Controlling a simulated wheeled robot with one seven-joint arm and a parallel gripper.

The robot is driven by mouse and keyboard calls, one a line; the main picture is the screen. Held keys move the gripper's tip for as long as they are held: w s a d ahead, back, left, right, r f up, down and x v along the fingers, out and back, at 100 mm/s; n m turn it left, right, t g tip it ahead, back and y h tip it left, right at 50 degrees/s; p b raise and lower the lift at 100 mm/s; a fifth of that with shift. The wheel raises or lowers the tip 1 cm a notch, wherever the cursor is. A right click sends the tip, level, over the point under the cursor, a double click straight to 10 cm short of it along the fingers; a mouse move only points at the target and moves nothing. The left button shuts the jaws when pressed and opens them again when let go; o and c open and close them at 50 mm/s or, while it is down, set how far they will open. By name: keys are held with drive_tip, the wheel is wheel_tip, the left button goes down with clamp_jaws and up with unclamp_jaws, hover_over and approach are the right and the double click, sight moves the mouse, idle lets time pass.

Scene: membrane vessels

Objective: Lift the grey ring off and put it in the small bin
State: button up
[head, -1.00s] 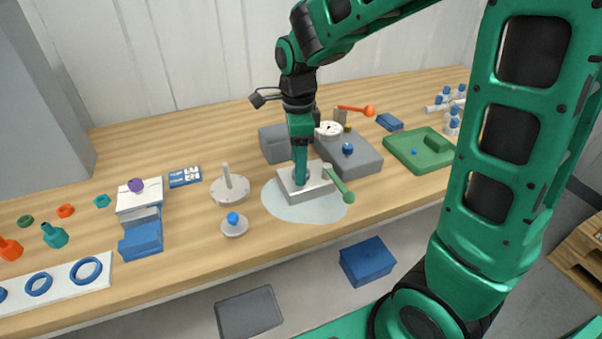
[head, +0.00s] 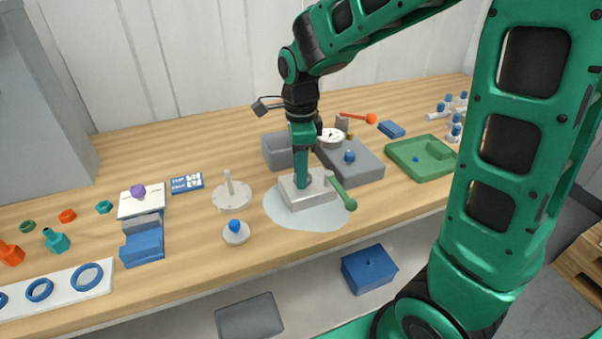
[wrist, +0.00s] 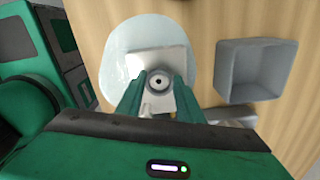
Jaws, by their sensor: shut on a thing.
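I cannot tell whether the ring is clear of the block. The small grey bin (wrist: 287,70) is open and looks empty in the wrist view; in the head view it (head: 270,152) stands behind the block.
A green-handled lever (head: 344,195) sticks out at the block's right. The block stands on a pale round mat (head: 285,217). A grey box with a dial (head: 362,171) is close behind right. A flanged post (head: 231,194) and a blue-knobbed disc (head: 236,236) stand left.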

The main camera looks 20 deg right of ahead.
drive_tip(key=r, duration=0.4)
drive_tip(key=shift+a, duration=0.3)
drive_tip(key=s+a+r, duration=0.3)
drive_tip(key=a+r, duration=0.6)
drive_tip(key=a, duration=0.1)
drive_tip(key=shift+s+a+r, duration=0.15)
drive_tip(key=shift+s+a, duration=0.05)
drive_tip(key=shift+s, duration=0.15)
